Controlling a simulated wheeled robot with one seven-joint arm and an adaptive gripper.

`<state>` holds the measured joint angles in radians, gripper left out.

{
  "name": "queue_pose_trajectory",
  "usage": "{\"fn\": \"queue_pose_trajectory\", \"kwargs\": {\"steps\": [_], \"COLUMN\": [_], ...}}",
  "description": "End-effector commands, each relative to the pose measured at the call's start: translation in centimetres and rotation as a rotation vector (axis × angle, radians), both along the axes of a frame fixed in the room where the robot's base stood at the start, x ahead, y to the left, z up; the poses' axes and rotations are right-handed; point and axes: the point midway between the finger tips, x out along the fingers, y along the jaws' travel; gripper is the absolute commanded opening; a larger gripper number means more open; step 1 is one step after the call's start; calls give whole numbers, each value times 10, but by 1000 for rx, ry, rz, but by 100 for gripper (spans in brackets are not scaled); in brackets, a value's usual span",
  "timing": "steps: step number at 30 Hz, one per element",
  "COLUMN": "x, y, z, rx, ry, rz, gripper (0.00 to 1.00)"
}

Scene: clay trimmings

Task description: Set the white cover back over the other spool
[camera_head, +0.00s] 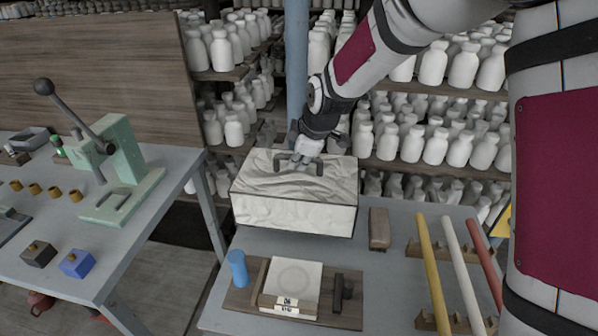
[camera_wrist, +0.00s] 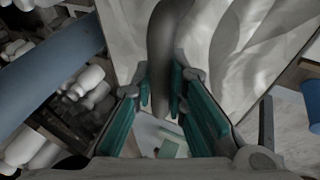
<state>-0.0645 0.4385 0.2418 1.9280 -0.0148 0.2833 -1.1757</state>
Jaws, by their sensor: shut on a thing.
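The white cover (camera_head: 292,217) is a crumpled-looking, cream-white box shape with a dark handle on top, at the back left of the grey right-hand table. My gripper (camera_head: 299,163) is above it and shut on the dark handle. In the wrist view the handle (camera_wrist: 162,50) runs between the teal finger pads (camera_wrist: 160,95), with the pale cover (camera_wrist: 240,60) on both sides. The cover looks level; a dark band shows below it, and I cannot tell whether it touches the table. I cannot make out any spool; anything under the cover is hidden.
In front of the cover lie a wooden board (camera_head: 240,300) with a white square slab (camera_head: 293,283), and a blue cylinder (camera_head: 237,268). A brown block (camera_head: 379,229) and coloured rods (camera_head: 433,275) are right. A blue post (camera_head: 296,70) and bottle shelves (camera_head: 440,120) stand behind.

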Motion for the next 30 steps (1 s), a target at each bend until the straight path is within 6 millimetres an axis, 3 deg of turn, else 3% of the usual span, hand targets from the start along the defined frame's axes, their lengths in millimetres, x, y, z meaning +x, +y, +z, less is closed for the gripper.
{"fn": "queue_pose_trajectory", "kwargs": {"steps": [9, 19, 20, 22, 30], "x": [0, 0, 0, 0, 0], "y": [0, 0, 0, 0, 0], "z": [-35, -38, -39, -38, -38], "rx": [-1, 0, -1, 0, -1], "ry": [1, -1, 0, 0, 0], "rz": [0, 0, 0, -1, 0], "gripper": [0, 0, 16, 31, 33]}}
